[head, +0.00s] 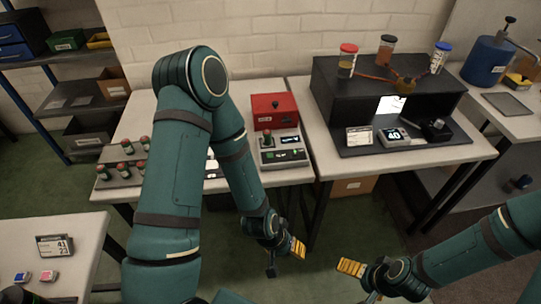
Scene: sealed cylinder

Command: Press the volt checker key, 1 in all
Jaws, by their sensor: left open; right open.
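A grey bench device (283,157) with small lit green displays stands on the middle white table, and it may be the volt checker. A small green and red part (268,141) stands at its back left. The views are too small to tell which part is its key. A red box (275,110) with a dark knob sits right behind it. My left gripper (285,257) is open and empty, low in front of the table and well below the device. My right gripper (361,282) is open and empty, further right and low over the floor.
My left arm crosses the middle table and hides part of it. Several red and green cylinders (126,148) stand in a rack at left. A black open-fronted station (390,80) with jars and a small display (394,136) stands on the right table. A blue tank (487,60) is at far right.

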